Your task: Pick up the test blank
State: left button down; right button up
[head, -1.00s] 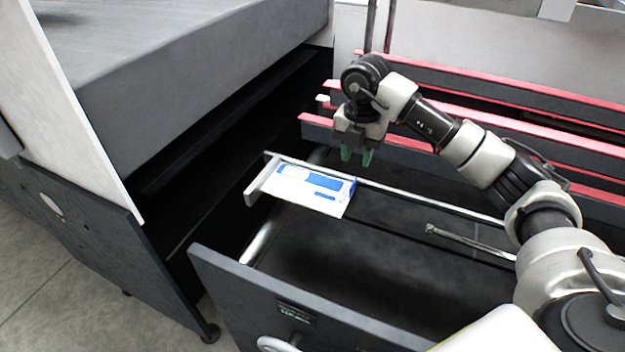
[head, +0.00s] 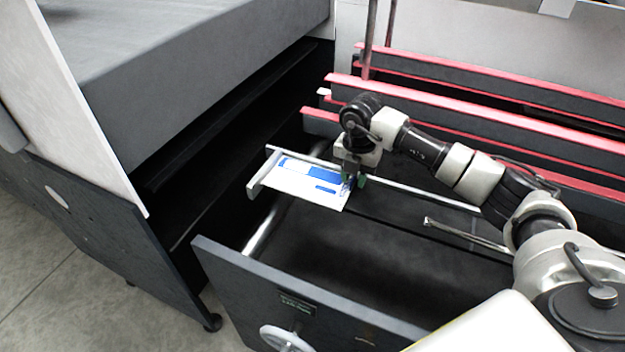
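The test blank (head: 307,188) is a flat white and blue piece. It lies on a pair of rails (head: 420,196), against a light crossbar (head: 262,172) at its left end. My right gripper (head: 355,181) points down at the blank's right end. Its green fingertips are apart, one over or beside the blank's edge and the other just to the right. Whether they touch the blank cannot be told. My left gripper is not in view.
Red-topped dark bars (head: 450,108) run behind my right arm. A dark front panel (head: 270,290) with a handwheel (head: 287,339) stands nearest. A large grey machine body (head: 200,75) rises at the left. A thin metal rod (head: 465,237) lies right of the blank.

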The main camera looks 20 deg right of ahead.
grip_shut()
jog(key=shift+r, duration=0.15)
